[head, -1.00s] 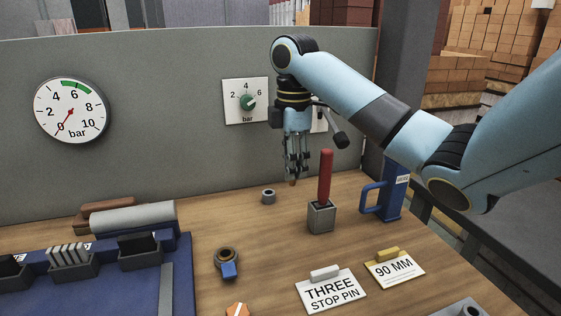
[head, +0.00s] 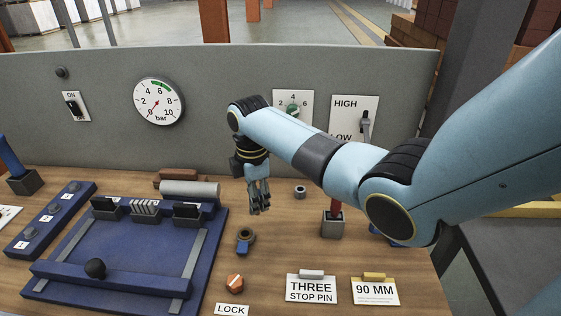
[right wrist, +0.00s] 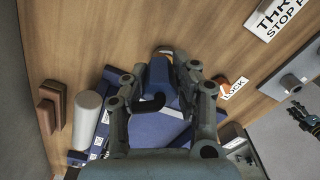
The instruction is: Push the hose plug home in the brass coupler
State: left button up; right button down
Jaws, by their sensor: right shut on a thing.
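The plug's tip is hidden, and the plug appears apart from the coupler in the head view.
A blue tray (head: 110,258) with dark holders lies left of the coupler. A grey ring (head: 300,191) and a block with a red handle (head: 333,226) stand to the right.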

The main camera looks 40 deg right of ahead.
pick_arm(q)
jog(key=w+a+r+p, duration=0.1)
jog(key=w+a+r, duration=0.15)
jog(key=w, duration=0.25)
pick_arm(e)
jog(key=a+r, duration=0.2)
jog(key=a, duration=0.2)
jog(key=f+b, duration=0.2)
jog(key=f, duration=0.1)
jog(key=f+b, duration=0.1)
jog(key=f, duration=0.1)
jog(key=shift+w, duration=0.35)
jog(key=shift+f, duration=0.35)
pick_arm(q)
jog(key=shift+t, duration=0.3)
jog(key=f, duration=0.1)
jog(key=s+d+f, duration=0.1)
jog(key=s+f, duration=0.1)
jog(key=shift+d+f, duration=0.3)
pick_arm(e)
jog(key=shift+d, duration=0.1)
pick_arm(q)
jog(key=shift+s, duration=0.3)
jog(key=shift+r+p, duration=0.35)
jog(key=shift+r, duration=0.2)
pick_arm(e)
jog(key=shift+r, duration=0.1)
